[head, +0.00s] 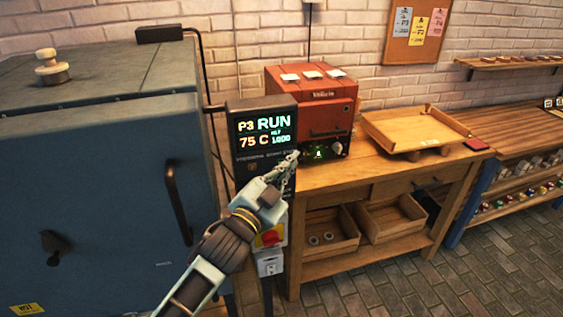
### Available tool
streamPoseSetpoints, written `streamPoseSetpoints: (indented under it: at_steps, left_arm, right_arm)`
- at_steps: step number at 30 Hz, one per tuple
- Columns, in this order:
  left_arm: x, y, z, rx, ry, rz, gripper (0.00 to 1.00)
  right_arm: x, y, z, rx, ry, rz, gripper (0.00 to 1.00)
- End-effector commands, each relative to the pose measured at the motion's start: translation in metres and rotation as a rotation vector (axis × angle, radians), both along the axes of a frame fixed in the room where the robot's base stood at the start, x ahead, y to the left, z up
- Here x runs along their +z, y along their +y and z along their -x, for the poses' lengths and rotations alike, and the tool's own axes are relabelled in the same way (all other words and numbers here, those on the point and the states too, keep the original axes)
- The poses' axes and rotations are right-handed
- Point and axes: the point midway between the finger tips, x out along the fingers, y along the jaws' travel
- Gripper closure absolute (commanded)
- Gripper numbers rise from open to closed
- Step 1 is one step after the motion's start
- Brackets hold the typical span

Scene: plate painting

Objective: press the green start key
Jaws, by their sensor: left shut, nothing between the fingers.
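The control panel (262,114) stands at the right of the large blue-grey kiln. Its lit display reads P3 RUN and 75 C. A row of small lettering runs below the display, with a dim key at its left. My left gripper (294,157) is shut and empty, at the lower right of the panel. It covers part of the key area, and I cannot make out the green start key. Whether the fingertips touch the panel cannot be told. My right gripper is not in view.
The blue-grey kiln (100,190) with a dark handle fills the left. A red kiln (312,105) and a wooden tray (415,128) stand on the wooden bench to the right. A red and yellow switch (269,237) sits below my left gripper. The tiled floor at lower right is clear.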

Motion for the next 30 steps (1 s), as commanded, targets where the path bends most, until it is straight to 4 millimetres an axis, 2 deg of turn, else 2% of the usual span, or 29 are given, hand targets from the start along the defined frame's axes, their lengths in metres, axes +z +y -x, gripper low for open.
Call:
streamPoseSetpoints:
  at_steps: [4,15,30]
  left_arm:
    - [0.001,-0.002,0.007,-0.001,0.000,0.002,1.00]
    - [0.001,-0.004,0.010,-0.001,0.000,0.001,1.00]
    - [0.001,-0.017,0.053,0.000,0.001,0.002,1.00]
  right_arm:
    - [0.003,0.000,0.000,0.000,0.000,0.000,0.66]
    - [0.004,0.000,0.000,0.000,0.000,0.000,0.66]
    - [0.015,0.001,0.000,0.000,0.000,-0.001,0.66]
